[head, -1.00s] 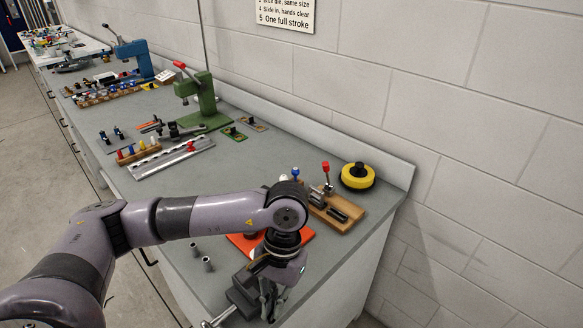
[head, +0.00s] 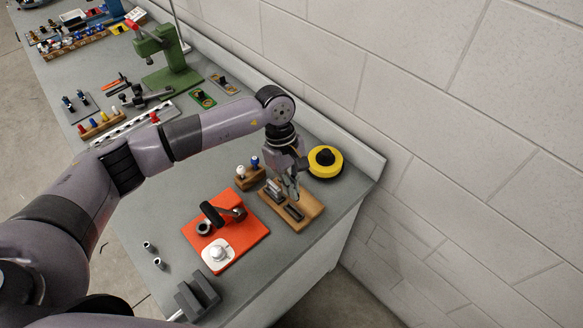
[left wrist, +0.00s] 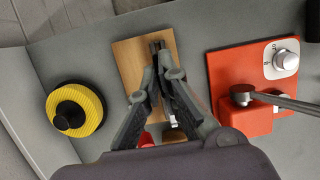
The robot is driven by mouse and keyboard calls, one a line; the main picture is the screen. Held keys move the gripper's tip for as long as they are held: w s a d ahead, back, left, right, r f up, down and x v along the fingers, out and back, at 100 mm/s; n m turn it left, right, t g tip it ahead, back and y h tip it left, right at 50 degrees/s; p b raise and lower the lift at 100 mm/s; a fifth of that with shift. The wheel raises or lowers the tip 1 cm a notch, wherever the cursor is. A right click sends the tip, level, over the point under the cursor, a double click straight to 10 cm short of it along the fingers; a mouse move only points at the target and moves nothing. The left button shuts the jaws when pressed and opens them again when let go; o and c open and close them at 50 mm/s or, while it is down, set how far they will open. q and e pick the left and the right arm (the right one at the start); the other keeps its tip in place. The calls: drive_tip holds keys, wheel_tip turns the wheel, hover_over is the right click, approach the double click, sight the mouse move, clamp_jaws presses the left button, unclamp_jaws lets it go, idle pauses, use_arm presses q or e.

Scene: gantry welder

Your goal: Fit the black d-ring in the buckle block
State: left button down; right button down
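A wooden board (head: 308,212) lies near the bench's right end, bearing a metal part (head: 273,187) and a black bar-like piece (head: 292,212). I cannot tell whether these are the buckle block and the black d-ring. My left gripper (head: 291,192) points down over this board. In the left wrist view its fingers (left wrist: 159,68) converge over the board (left wrist: 130,57), close to the black piece (left wrist: 157,45). Whether they touch or hold anything is unclear. A red knob (left wrist: 147,138) shows between the fingers, lower down. My right gripper is not in view.
A yellow and black round thing (head: 325,161) stands beyond the board. An orange plate (head: 252,232) with a black-handled lever and white dial lies left of it. A grey block (head: 198,295) sits at the front edge. A green press (head: 160,60) stands farther back.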

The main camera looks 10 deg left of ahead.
use_arm(q)
drive_tip(key=shift+s+d+f, duration=0.1)
drive_tip(key=shift+d+f, duration=0.1)
drive_tip(key=shift+f, duration=0.1)
drive_tip(key=shift+f+b, duration=0.35)
drive_tip(key=shift+f, duration=0.35)
drive_tip(key=shift+a+f+b, duration=0.1)
drive_tip(key=shift+f+b, duration=0.35)
drive_tip(key=shift+f, duration=0.95)
drive_tip(key=shift+f+b, duration=0.2)
drive_tip(key=shift+b, duration=0.1)
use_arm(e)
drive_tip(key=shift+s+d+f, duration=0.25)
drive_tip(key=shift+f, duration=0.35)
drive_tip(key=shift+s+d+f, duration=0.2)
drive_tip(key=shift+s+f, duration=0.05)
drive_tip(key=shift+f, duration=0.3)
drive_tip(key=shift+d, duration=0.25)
